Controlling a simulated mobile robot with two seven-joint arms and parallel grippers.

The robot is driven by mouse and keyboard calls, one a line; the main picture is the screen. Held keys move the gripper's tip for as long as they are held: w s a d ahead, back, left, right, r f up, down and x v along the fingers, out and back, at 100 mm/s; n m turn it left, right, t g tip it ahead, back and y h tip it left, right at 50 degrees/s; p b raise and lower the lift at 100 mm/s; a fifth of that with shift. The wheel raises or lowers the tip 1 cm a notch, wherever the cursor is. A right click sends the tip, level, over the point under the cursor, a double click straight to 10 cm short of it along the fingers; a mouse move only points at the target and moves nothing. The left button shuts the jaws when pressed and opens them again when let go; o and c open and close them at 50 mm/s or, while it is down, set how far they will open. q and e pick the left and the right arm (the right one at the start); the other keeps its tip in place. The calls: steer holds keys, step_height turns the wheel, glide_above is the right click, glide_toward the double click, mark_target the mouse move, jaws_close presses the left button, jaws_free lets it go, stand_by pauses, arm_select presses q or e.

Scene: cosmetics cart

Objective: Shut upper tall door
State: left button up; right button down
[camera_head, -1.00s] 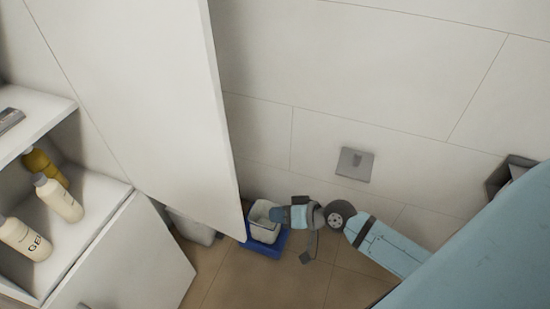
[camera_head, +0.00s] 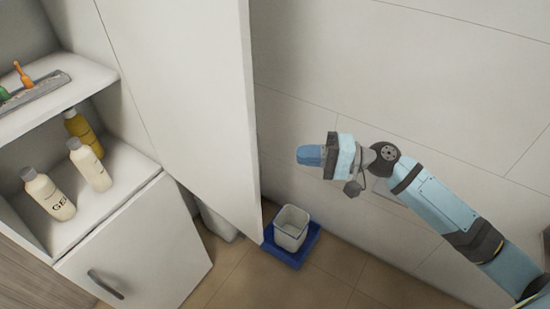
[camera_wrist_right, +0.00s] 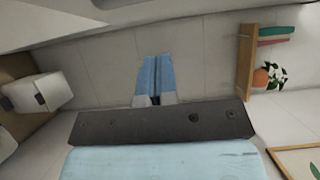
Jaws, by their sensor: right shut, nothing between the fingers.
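The upper tall door (camera_head: 190,90) is a white panel standing open in the head view, swung out from the cabinet to the right of the open shelves. My right gripper (camera_head: 303,155) is shut and empty, in the air to the right of the door's outer edge, with a gap between them. In the right wrist view its blue fingers (camera_wrist_right: 155,75) are together. My left gripper is in neither view.
Open shelves (camera_head: 90,70) at the left hold several bottles, including a gel bottle (camera_head: 50,195). A lower door (camera_head: 140,255) with a dark handle stands below. A white bin (camera_head: 291,228) sits on a blue base on the floor. A tiled wall is behind my right arm.

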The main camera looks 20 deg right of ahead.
steer(key=a+p, duration=0.2)
steer(key=a, duration=0.5)
steer(key=shift+a+f, duration=0.1)
steer(key=shift+a, duration=0.1)
